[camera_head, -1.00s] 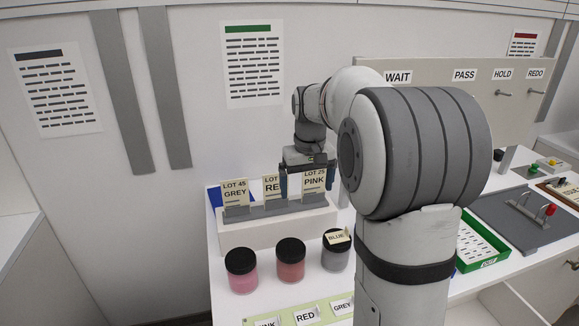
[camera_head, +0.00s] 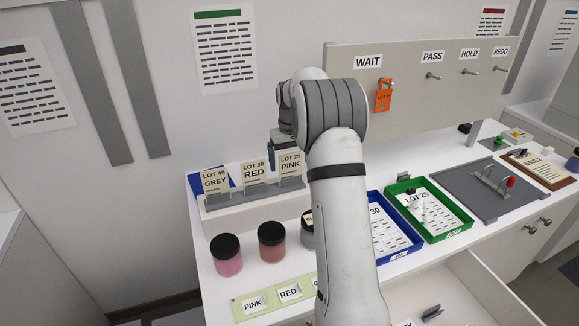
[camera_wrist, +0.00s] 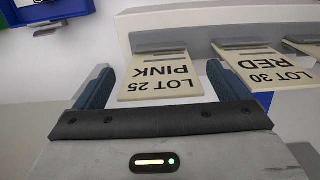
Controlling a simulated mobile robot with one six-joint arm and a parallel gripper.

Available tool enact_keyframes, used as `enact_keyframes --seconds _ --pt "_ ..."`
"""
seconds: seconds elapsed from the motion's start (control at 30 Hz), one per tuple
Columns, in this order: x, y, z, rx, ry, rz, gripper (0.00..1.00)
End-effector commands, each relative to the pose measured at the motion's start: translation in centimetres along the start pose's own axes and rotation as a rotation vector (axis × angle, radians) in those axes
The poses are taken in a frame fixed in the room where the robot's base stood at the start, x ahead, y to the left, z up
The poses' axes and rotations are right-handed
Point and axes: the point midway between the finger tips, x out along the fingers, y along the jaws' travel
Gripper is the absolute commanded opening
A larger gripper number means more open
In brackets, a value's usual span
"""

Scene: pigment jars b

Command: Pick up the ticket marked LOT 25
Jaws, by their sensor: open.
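The LOT 25 PINK ticket (camera_head: 290,164) is a cream card standing upright at the right end of a grey rack (camera_head: 250,193) on a white block. In the wrist view the ticket (camera_wrist: 160,80) appears upside down, between the two blue fingers of my gripper (camera_wrist: 160,82). The fingers are spread apart, one to each side of the ticket, with gaps showing. In the head view my gripper (camera_head: 284,150) is just above and behind the ticket, partly hidden by my arm. The LOT 30 RED ticket (camera_head: 254,174) and LOT 45 GREY ticket (camera_head: 215,181) stand to its left.
The LOT 30 ticket (camera_wrist: 265,70) is close beside my right-hand finger in the wrist view. Pink (camera_head: 227,256) and red (camera_head: 272,243) jars stand before the rack. Blue (camera_head: 402,262) and green (camera_head: 468,222) trays are to the right. A drawer (camera_head: 470,300) stands open at lower right.

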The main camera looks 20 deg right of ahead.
Motion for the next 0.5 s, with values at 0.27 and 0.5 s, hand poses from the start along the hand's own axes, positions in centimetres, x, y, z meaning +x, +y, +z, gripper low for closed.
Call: enact_keyframes --seconds 0.27,0.5 --pt "2.1 -0.1 0.0 -0.001 0.002 0.0 0.94" --pt "2.1 -0.1 0.0 -0.001 0.002 0.0 0.87"
